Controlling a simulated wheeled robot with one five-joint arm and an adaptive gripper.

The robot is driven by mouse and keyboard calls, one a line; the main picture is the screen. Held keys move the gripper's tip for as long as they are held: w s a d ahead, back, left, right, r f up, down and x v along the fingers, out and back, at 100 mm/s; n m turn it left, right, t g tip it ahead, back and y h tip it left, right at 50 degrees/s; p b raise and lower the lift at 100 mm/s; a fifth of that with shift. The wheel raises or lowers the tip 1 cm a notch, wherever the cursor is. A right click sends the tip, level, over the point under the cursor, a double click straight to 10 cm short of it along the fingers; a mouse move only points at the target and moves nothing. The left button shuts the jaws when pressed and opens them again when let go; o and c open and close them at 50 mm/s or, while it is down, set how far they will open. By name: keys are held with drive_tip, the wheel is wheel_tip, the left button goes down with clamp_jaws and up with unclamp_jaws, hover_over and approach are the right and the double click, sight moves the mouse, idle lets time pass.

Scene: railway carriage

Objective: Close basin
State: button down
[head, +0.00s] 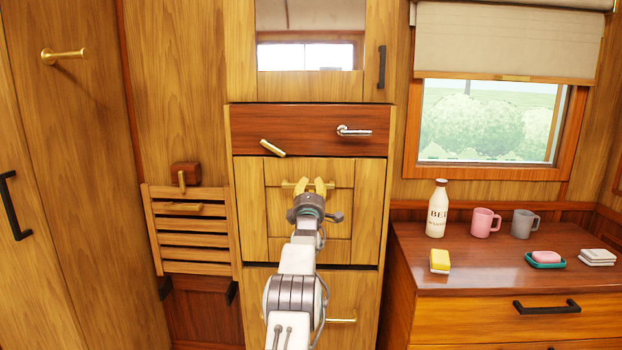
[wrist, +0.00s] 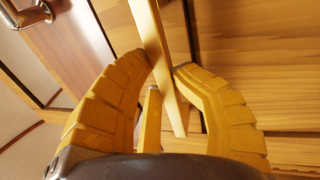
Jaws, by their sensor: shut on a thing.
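The basin front (head: 339,224) is a framed light-wood panel in the middle of the tall cabinet. It looks upright or nearly so; I cannot tell whether it sits fully flush. A brass bar handle (head: 291,184) crosses its upper part. My gripper (head: 308,186) has its yellow fingers around this handle. In the wrist view, my gripper (wrist: 165,75) is shut on the handle (wrist: 160,60), which passes between the fingers. A brass latch (head: 272,148) sits tilted on the dark red panel above the front, and a chrome tap (head: 354,131) is to its right. The basin's inside is hidden.
A slatted wooden rack (head: 190,238) hangs at the left of the cabinet. A drawer with a brass handle (head: 342,320) lies below. At the right, a counter (head: 460,262) holds a bottle (head: 437,212), mugs, a sponge (head: 440,260) and soap.

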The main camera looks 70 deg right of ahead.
drive_tip(key=shift+w+d+r+p, duration=0.15)
drive_tip(key=shift+r+p, duration=0.15)
drive_tip(key=shift+r, duration=0.2)
drive_tip(key=shift+f, duration=0.2)
drive_tip(key=c, duration=1.3)
unclamp_jaws()
drive_tip(key=shift+o, duration=1.3)
drive_tip(key=shift+f, duration=0.1)
drive_tip(key=shift+f, duration=0.1)
drive_tip(key=v, duration=1.2)
drive_tip(key=shift+r, duration=0.2)
